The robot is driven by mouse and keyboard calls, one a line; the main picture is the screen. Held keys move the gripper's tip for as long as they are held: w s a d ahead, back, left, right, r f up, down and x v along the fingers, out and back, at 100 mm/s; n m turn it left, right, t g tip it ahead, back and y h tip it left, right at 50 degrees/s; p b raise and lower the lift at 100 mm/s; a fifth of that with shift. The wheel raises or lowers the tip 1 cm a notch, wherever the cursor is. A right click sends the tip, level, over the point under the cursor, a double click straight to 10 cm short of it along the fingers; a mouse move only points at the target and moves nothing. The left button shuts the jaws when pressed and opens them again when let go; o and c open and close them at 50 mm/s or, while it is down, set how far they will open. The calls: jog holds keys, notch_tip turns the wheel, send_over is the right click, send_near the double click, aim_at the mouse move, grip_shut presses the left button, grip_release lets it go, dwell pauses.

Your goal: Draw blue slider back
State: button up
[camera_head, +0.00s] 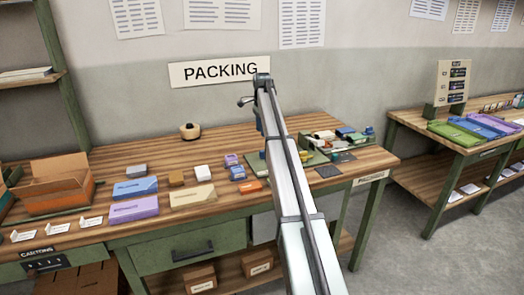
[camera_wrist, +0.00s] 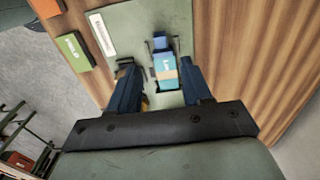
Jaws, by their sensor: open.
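In the wrist view a blue slider block (camera_wrist: 164,62) with a pale label and a beige band sits on a grey-green board (camera_wrist: 178,15). A darker blue piece lies at its far end. My gripper (camera_wrist: 156,66) is open, with one dark finger on each side of the blue block. Gaps show beside the block, and I cannot tell how high the fingers are above the board. In the head view my arm covers the gripper and the slider; part of the green board (camera_head: 312,158) shows beside the arm.
In the wrist view a green labelled box (camera_wrist: 74,51) and an orange box (camera_wrist: 46,8) lie left of the board. Bare wooden table (camera_wrist: 245,60) is to the right. In the head view several boxes lie left of my arm, and a tray of small items (camera_head: 333,139) stands right.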

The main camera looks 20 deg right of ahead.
aim_at(262, 151)
notch_tip(262, 151, down, 11)
jog(key=shift+r, duration=0.1)
dwell(0.3)
grip_shut()
dwell(0.5)
